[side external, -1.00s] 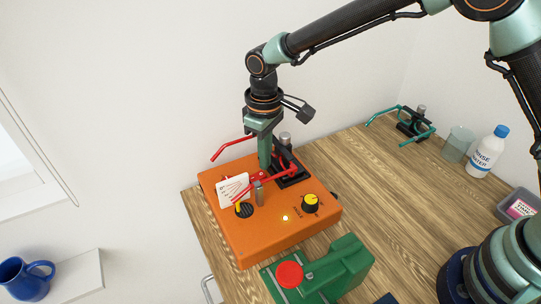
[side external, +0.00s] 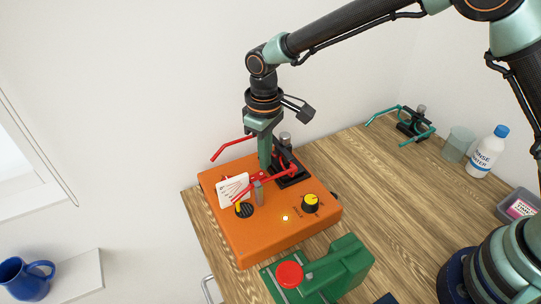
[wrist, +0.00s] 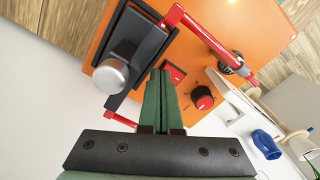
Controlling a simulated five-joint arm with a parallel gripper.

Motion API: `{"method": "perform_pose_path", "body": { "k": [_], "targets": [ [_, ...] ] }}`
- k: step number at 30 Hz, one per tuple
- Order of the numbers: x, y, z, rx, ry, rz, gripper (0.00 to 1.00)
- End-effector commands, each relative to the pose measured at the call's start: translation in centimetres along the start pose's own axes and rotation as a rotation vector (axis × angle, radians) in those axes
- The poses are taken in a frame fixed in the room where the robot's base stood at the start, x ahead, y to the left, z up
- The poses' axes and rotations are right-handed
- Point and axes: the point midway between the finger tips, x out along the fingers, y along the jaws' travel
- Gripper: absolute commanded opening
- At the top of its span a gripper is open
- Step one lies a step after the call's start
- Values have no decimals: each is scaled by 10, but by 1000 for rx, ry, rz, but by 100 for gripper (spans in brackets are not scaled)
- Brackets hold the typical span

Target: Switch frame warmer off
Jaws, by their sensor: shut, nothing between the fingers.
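An orange box (side external: 245,240) with controls stands on the wooden bench; it also shows in the wrist view (wrist: 250,25). It carries a yellow-topped black knob (side external: 310,203), a black dial with a yellow pointer (side external: 244,209), and a small pale lit lamp (side external: 285,218). My gripper (side external: 264,166) is shut and empty, pointing down over the back of the box. In the wrist view its green fingertips (wrist: 161,72) are beside a small red square part (wrist: 173,73), perhaps a switch; I cannot tell whether they touch. A red-topped knob (wrist: 203,98) is near it.
A red spectacle frame (side external: 229,149) on a black clamp (side external: 291,172) stands on the box close to my gripper, with a white card (side external: 233,189). A green device with a red button (side external: 289,274) is in front. A teal frame (side external: 382,115) and bottle (side external: 487,152) are behind right.

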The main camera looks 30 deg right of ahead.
Motion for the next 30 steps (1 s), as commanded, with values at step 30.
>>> {"method": "perform_pose_path", "body": {
  "k": [30],
  "targets": [
    [14,0,0,0,0,0,0]
  ]
}}
